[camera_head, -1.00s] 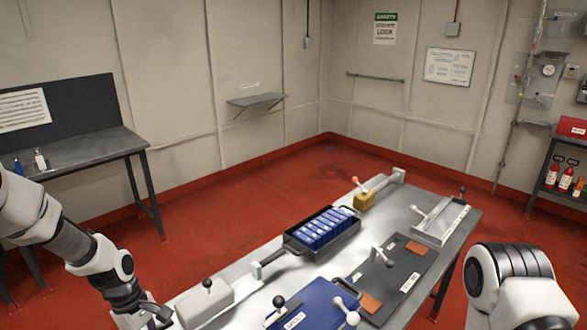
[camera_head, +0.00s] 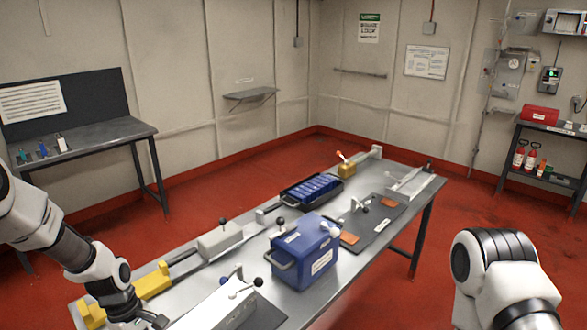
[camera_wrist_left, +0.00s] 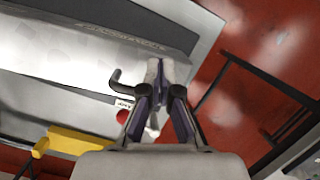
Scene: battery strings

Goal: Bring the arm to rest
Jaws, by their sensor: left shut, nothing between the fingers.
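My left arm comes in from the left in the head view, and its gripper (camera_head: 155,321) is at the bottom edge, over the near left end of the metal table (camera_head: 408,222). The left wrist view shows this gripper (camera_wrist_left: 160,72) shut and empty, with its fingers together above the grey-white surface. My right arm shows at the lower right of the head view, beside the table. The right gripper is out of the frame.
On the table are a blue box (camera_head: 302,255), a black tray with blue cells (camera_head: 312,189), a grey-white block (camera_head: 220,240) and a yellow bracket (camera_head: 152,281). A side bench (camera_head: 95,138) stands left, a shelf cart (camera_head: 550,150) right. Red floor between is open.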

